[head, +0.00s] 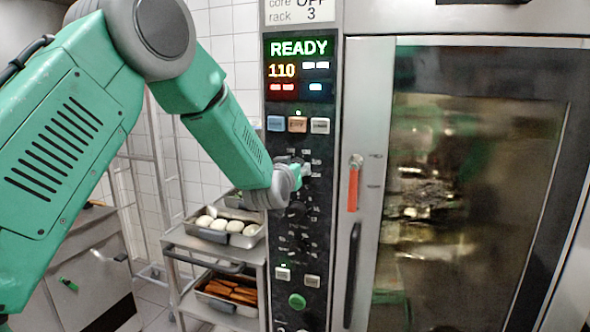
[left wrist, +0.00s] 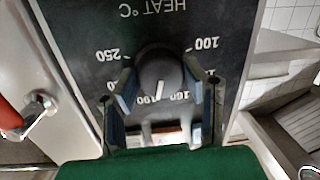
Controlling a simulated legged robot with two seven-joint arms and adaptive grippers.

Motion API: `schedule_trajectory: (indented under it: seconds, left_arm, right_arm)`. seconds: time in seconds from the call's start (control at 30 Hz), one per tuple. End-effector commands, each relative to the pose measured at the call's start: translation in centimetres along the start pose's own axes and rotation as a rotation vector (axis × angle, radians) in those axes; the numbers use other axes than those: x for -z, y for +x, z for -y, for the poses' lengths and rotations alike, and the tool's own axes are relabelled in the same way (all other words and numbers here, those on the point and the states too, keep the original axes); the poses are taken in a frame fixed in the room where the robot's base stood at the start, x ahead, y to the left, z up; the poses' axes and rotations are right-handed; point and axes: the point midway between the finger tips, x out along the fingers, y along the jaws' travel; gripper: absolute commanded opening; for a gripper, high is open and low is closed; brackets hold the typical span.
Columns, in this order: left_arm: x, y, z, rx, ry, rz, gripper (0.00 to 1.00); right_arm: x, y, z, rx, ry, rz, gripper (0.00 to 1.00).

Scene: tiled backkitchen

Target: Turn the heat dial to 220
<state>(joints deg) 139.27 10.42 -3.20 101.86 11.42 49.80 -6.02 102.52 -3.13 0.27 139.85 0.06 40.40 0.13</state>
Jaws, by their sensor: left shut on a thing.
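The heat dial (left wrist: 158,72) is a round black knob under the upside-down "HEAT °C" label in the left wrist view. Its white pointer mark points down in that picture, between the numbers 190 and 160. The marks 250 and 100 show on either side, and other marks are hidden behind my fingers. My left gripper (head: 300,172) is at the oven's control panel (head: 327,130), its two fingers closed on opposite sides of the dial. In the head view the gripper mostly covers the dial. The display (head: 298,68) reads READY and 110. My right gripper is out of view.
Another black dial (head: 297,212) sits just below my gripper. The glass oven door (head: 480,180) with a red-orange latch handle (head: 353,185) is to the right. A metal trolley (head: 185,240) with trays of white rolls and orange-brown sticks stands left.

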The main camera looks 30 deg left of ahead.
Motion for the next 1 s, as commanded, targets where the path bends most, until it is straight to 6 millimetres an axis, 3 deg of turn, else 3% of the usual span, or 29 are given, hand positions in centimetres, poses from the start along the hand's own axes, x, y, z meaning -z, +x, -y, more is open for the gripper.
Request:
schedule_trajectory:
  seconds: [0.03, 0.6, 1.0]
  left_arm:
    - [-0.8, -0.1, 0.0, 0.003, 0.048, 0.011, 0.10]
    - [-0.9, -0.1, -0.1, 0.043, 0.575, -0.033, 0.10]
    - [-0.9, 0.0, -0.1, 0.061, 0.822, -0.054, 0.10]
  right_arm:
    - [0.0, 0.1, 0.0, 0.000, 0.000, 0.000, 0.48]
    - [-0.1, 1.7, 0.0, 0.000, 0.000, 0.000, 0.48]
    - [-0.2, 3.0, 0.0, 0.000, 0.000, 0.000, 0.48]
